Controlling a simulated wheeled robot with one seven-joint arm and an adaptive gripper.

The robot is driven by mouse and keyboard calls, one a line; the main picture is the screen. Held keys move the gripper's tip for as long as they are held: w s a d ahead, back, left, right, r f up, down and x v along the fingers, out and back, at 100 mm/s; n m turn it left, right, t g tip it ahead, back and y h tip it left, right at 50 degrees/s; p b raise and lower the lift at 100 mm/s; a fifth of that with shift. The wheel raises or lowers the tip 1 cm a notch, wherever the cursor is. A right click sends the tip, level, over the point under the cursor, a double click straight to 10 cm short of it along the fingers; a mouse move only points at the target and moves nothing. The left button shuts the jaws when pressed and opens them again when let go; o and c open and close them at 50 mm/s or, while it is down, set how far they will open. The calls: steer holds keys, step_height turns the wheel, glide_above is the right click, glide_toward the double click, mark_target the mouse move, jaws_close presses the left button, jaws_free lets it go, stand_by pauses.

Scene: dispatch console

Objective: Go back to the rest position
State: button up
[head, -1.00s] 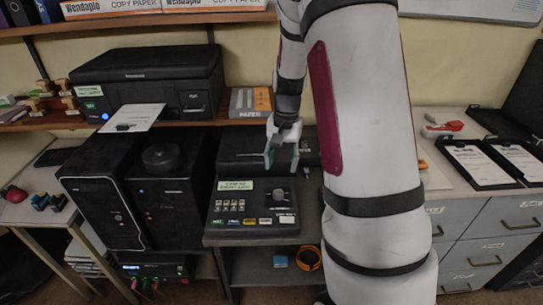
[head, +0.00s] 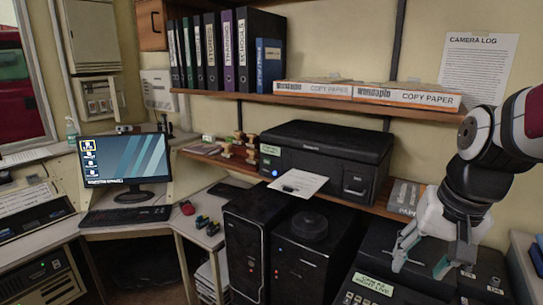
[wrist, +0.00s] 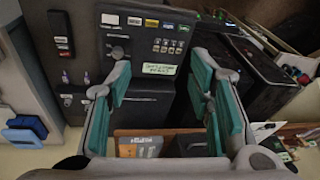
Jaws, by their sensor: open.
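My gripper (head: 420,262) is at the right of the head view, above the black console (head: 385,290) with the green-and-white label. Its fingers are spread and nothing is between them. In the wrist view the open gripper (wrist: 165,105) has teal pads on both sides. The console (wrist: 145,60) shows between and beyond the fingers, with its buttons, knob and coloured labels. The gripper appears apart from the panel.
A black printer (head: 325,155) with a paper sheet on it stands on the shelf left of my arm. Black computer towers (head: 300,250) stand below. Binders and copy paper boxes (head: 405,95) fill the upper shelf. A monitor (head: 125,160) stands at the far left.

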steer(key=s+a+r+n+t, duration=0.2)
steer(key=s+a, duration=0.4)
steer(key=s, duration=0.6)
steer(key=r+n, duration=0.1)
steer(key=n, duration=0.1)
steer(key=shift+s+n+h, duration=0.2)
steer(key=shift+n+h, duration=0.1)
steer(key=shift+n, duration=0.1)
steer(key=shift+d+r, duration=0.1)
steer(key=shift+d, duration=0.05)
